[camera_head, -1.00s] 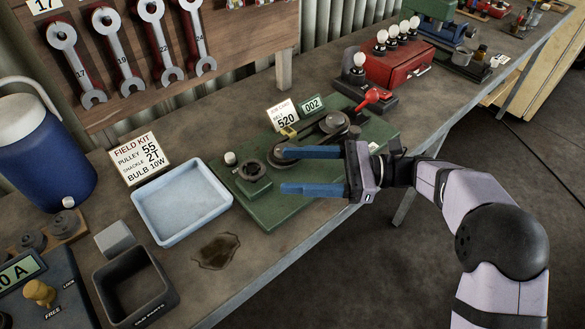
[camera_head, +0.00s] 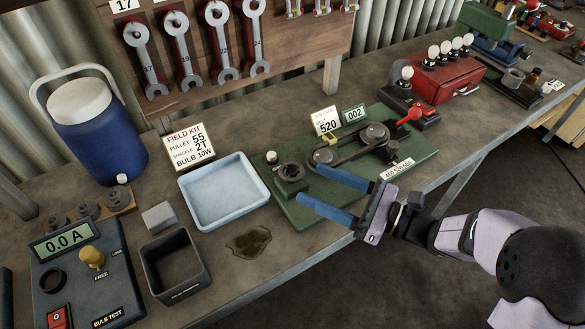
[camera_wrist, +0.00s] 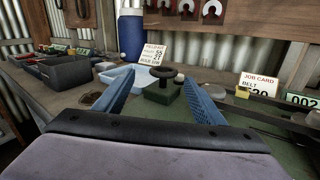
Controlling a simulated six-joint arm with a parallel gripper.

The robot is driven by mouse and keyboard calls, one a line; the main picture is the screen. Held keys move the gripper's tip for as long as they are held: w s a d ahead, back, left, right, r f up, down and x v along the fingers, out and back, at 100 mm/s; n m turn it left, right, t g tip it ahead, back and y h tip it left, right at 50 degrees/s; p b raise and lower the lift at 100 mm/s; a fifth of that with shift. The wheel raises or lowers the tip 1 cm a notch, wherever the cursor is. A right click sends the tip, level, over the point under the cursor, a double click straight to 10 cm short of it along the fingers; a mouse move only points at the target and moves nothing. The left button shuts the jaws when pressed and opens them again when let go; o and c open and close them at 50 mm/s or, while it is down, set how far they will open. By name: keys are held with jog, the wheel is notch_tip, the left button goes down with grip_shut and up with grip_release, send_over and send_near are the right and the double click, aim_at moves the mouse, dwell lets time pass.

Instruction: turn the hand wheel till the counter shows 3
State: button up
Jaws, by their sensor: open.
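The hand wheel (camera_head: 291,172) is a dark ring on a green block at the left end of a green base (camera_head: 318,208). It shows in the wrist view (camera_wrist: 165,74), beyond and between my fingertips. A small pale knob (camera_head: 271,157) stands beside it. The counter (camera_head: 355,113) reads 002 at the back of the base. A belt runs around pulleys (camera_head: 376,134) right of the wheel. My gripper (camera_head: 307,183) is open and empty, its blue fingers pointing left toward the wheel, tips just right of it. I cannot tell whether they touch anything.
A job card (camera_head: 326,121) reads 520. A red-handled lever (camera_head: 409,116) stands at the right. Left of the base are a pale blue tray (camera_head: 185,184), a dark stain (camera_head: 250,243), a dark bin (camera_head: 149,270) and a bulb tester (camera_head: 75,272).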

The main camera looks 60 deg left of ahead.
aim_at(292, 170)
jog(key=shift+w+a+f+n, duration=0.15)
jog(key=shift+w+n, duration=0.1)
jog(key=shift+n, duration=0.25)
jog(key=shift+p+x, duration=1.05)
jog(key=shift+x, duration=2.6)
jog(key=shift+w, duration=0.1)
jog(key=shift+c, duration=0.5)
jog(key=c, duration=1)
